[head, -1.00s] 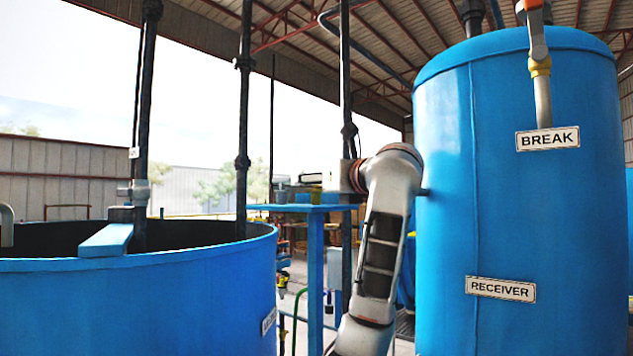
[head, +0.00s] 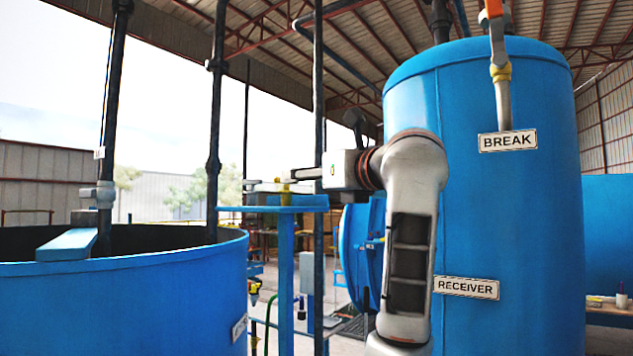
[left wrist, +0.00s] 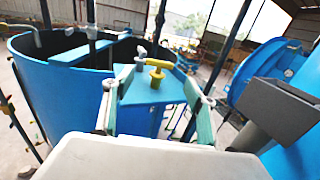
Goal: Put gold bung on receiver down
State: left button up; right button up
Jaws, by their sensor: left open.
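The gold bung (left wrist: 156,72) has a T-shaped top and stands upright on the blue stand (left wrist: 140,94) in the left wrist view. In the head view only a small yellow piece of it (head: 284,188) shows above the stand top (head: 272,209). My left gripper (left wrist: 154,82) is open, with one finger on each side of the bung; I see no clear contact. In the head view my left gripper (head: 290,181) points left over the stand. The receiver (head: 535,225) is the tall blue tank with a RECEIVER label (head: 466,288). My right gripper is out of view.
A silver bung-like fitting (left wrist: 140,57) stands beside the gold one. An open blue vat (head: 120,310) is at the left, with black vertical pipes (head: 215,130) near it. A round blue hatch (head: 360,255) is behind my arm. A lever (head: 500,60) hangs by the BREAK label.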

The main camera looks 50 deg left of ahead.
pick_arm(q)
jog(key=shift+s+d, duration=0.15)
jog(key=shift+d, duration=0.95)
